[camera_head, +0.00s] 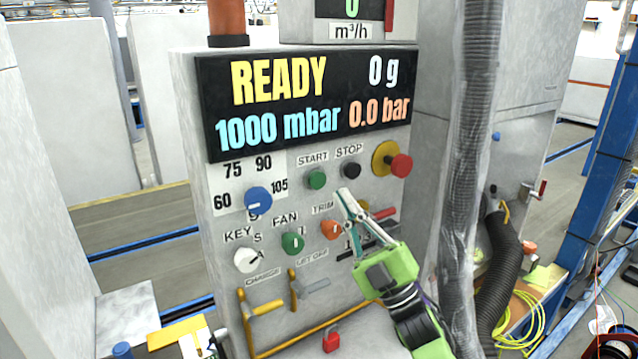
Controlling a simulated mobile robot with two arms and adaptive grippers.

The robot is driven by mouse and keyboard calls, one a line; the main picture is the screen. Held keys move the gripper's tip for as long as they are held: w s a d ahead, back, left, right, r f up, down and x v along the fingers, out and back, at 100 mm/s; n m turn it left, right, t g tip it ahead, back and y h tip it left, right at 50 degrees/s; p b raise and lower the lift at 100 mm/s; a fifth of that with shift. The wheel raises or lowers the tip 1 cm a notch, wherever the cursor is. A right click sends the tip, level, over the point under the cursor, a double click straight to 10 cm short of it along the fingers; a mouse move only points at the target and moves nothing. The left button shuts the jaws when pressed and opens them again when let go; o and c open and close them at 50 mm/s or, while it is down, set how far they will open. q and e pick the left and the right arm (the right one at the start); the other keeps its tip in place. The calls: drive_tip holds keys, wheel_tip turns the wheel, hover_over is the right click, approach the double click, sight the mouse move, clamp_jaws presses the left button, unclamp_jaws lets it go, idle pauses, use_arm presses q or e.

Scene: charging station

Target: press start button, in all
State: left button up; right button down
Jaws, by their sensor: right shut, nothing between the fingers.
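The green start button (316,179) sits on the grey control panel (190,110), under the label START. The black stop button (351,170) is just to its right. My right gripper (347,203) comes in from the lower right, shut and empty. Its fingertips point up and left and lie below the stop button, to the lower right of the start button. In the picture they are apart from the start button; their distance to the panel is hard to judge.
The display (300,100) reads READY. A red emergency knob (401,165) on yellow, a blue dial (258,200), a green fan knob (292,243) and an orange trim knob (332,229) surround the buttons. Yellow levers (262,309) stick out below. A grey hose (470,150) hangs at the right.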

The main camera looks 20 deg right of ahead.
sight(317, 175)
drive_tip(key=shift+w+a+b, duration=0.2)
drive_tip(key=shift+w+b, duration=0.1)
drive_tip(key=shift+w, duration=0.95)
drive_tip(key=shift+w+a+b, duration=0.15)
drive_tip(key=shift+w+b, duration=0.1)
drive_tip(key=shift+w, duration=1)
drive_tip(key=shift+w, duration=0.1)
drive_tip(key=shift+w, duration=0.35)
drive_tip(key=shift+w+a+b, duration=0.1)
drive_tip(key=shift+w+b, duration=0.3)
drive_tip(key=shift+w, duration=0.05)
drive_tip(key=shift+s, duration=0.9)
drive_tip(key=s, duration=0.1)
drive_tip(key=s+p, duration=0.1)
drive_tip(key=s, duration=0.1)
drive_tip(key=s+d, duration=0.1)
drive_tip(key=s, duration=0.1)
idle(0.4)
